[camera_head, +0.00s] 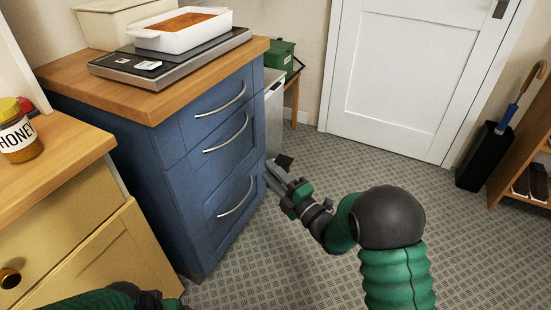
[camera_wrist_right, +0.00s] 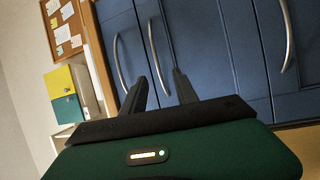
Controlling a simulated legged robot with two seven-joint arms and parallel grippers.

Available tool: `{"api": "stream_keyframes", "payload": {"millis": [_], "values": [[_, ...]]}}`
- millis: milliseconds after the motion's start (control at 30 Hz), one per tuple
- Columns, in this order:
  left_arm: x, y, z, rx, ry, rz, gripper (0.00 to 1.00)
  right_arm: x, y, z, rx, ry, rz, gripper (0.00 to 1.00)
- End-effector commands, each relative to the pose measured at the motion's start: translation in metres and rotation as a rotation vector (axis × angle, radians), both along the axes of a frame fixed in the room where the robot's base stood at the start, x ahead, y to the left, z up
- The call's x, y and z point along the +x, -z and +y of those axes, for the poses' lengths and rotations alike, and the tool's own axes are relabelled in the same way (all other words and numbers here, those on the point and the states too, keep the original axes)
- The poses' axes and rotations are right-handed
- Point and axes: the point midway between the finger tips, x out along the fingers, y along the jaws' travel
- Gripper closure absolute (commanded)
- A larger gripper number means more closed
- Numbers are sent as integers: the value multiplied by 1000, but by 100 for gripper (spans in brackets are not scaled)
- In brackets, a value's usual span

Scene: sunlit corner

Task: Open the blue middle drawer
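The blue cabinet has three drawers with curved silver handles. The middle drawer (camera_head: 212,155) is closed, and its handle (camera_head: 228,137) bows outward. My right gripper (camera_head: 275,172) is to the right of the cabinet front, apart from that handle. In the right wrist view the gripper (camera_wrist_right: 160,82) is open and empty. Its two dark fingers point at the drawer fronts, and the middle handle (camera_wrist_right: 155,50) shows between and beyond them. The top handle (camera_wrist_right: 121,65) is left of it, the bottom handle (camera_wrist_right: 288,40) right. My left gripper (camera_head: 150,298) shows only partly at the bottom edge.
A yellow cabinet (camera_head: 65,225) with a honey jar (camera_head: 18,138) stands at the left. A white door (camera_head: 400,80) and a black umbrella stand (camera_head: 483,155) are behind. The floor before the drawers is clear.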

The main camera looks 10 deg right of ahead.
Motion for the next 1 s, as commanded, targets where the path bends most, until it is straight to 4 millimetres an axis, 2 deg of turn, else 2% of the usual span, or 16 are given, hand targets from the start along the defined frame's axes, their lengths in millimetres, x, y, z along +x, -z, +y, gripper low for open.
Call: {"api": "stream_keyframes", "payload": {"millis": [33,133,267,600,733,833,1000], "values": [[0,7,0,0,0,-1,10,-1,5,2,-6,-11,-26,64],[0,7,0,0,0,-2,10,3,0,6,-9,-17,-44,64],[0,15,0,0,-1,-2,10,22,-3,18,-7,-17,-43,64],[0,49,0,0,0,-1,10,97,-16,63,-7,-14,-40,64],[0,59,0,0,0,-1,10,122,-22,78,-7,-14,-39,64],[0,62,0,0,0,-1,10,134,-25,84,-8,-14,-37,64],[0,63,0,0,0,-1,10,141,-29,89,-7,-12,-35,64]]}}
